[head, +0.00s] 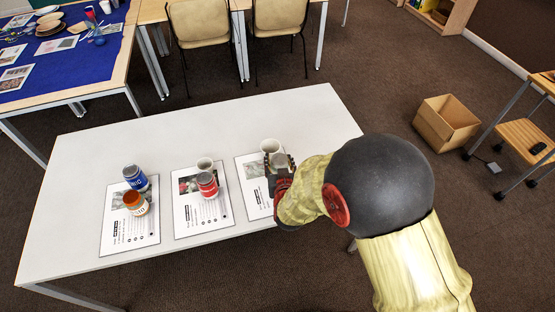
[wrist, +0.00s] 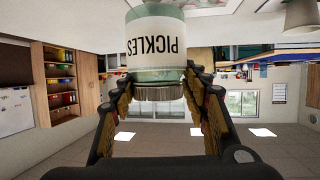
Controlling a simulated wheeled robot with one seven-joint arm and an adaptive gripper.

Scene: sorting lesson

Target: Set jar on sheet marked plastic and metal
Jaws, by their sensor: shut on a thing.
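My gripper (head: 281,163) is shut on a jar (wrist: 158,45) just over the right sheet (head: 254,198). The jar has greenish glass, a white label reading PICKLES and a ribbed grey lid; it shows in the inverted wrist view, held near the lid. In the head view my gripper mostly hides it, and I cannot tell whether its base touches the sheet. Three printed sheets lie in a row: a left sheet (head: 118,232), a middle sheet (head: 186,225) and the right one. Their headings are too small to read.
A blue can (head: 134,176) and an orange-topped jar (head: 136,203) stand on the left sheet. A red can (head: 207,186) and a pale cup (head: 205,163) stand on the middle sheet. A pale cup-like thing (head: 271,145) is just beyond my gripper. The white table (head: 85,170) is otherwise clear.

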